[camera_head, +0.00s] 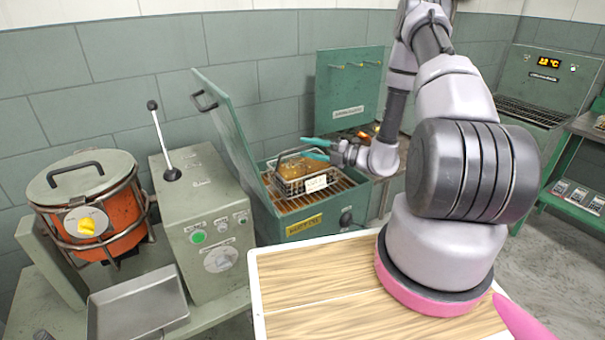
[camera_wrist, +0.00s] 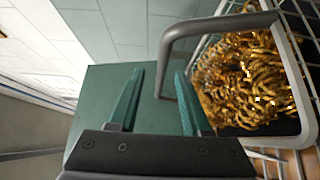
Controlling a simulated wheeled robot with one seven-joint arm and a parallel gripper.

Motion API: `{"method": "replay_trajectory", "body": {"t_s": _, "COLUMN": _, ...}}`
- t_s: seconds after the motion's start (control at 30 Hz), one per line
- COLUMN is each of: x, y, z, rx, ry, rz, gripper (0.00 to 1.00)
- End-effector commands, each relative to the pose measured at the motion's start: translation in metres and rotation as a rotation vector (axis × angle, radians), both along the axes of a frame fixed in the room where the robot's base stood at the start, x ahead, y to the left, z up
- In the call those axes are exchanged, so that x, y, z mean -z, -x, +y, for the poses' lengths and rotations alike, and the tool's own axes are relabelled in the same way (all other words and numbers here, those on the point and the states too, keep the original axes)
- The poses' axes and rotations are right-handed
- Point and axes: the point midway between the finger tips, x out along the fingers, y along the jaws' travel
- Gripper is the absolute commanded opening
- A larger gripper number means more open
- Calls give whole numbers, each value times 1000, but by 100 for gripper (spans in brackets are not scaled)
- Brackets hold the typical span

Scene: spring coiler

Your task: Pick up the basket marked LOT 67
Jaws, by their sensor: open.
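A wire basket (camera_head: 294,176) with a white tag stands on a rack in the open green machine. The tag's lettering is too small to read. In the wrist view, the basket (camera_wrist: 298,85) is at the right, filled with golden coiled pieces. Its grey bar handle (camera_wrist: 180,36) arches above it. My gripper (camera_head: 306,147) is open at the basket's upper right, with teal fingers pointing left. In the wrist view, part of the handle shows between the fingertips of my gripper (camera_wrist: 159,70). I cannot tell the depth between them or whether they touch.
The machine's raised green lid (camera_head: 232,140) stands left of the basket. A grey lever box (camera_head: 205,215), an orange pot (camera_head: 95,215) and a metal tray (camera_head: 138,307) are further left. A wooden-topped surface (camera_head: 310,285) lies in front. A green panel (camera_head: 349,90) stands behind.

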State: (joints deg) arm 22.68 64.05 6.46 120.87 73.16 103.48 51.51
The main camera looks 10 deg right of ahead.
Motion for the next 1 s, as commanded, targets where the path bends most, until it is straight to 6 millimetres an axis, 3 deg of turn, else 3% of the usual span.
{"method": "replay_trajectory", "body": {"t_s": 0.33, "x": 1, "y": -23, "z": 39, "rx": -3, "ry": 1, "rz": -2, "gripper": 48}}
{"method": "replay_trajectory", "body": {"t_s": 0.67, "x": 1, "y": -27, "z": 45, "rx": -1, "ry": 0, "rz": 0, "gripper": 48}}
{"method": "replay_trajectory", "body": {"t_s": 0.7, "x": 1, "y": -27, "z": 45, "rx": -1, "ry": 0, "rz": 0, "gripper": 33}}
{"method": "replay_trajectory", "body": {"t_s": 0.8, "x": 1, "y": -27, "z": 45, "rx": -1, "ry": 1, "rz": -1, "gripper": 0}}
{"method": "replay_trajectory", "body": {"t_s": 1.0, "x": 1, "y": -27, "z": 45, "rx": -1, "ry": 1, "rz": 0, "gripper": 0}}
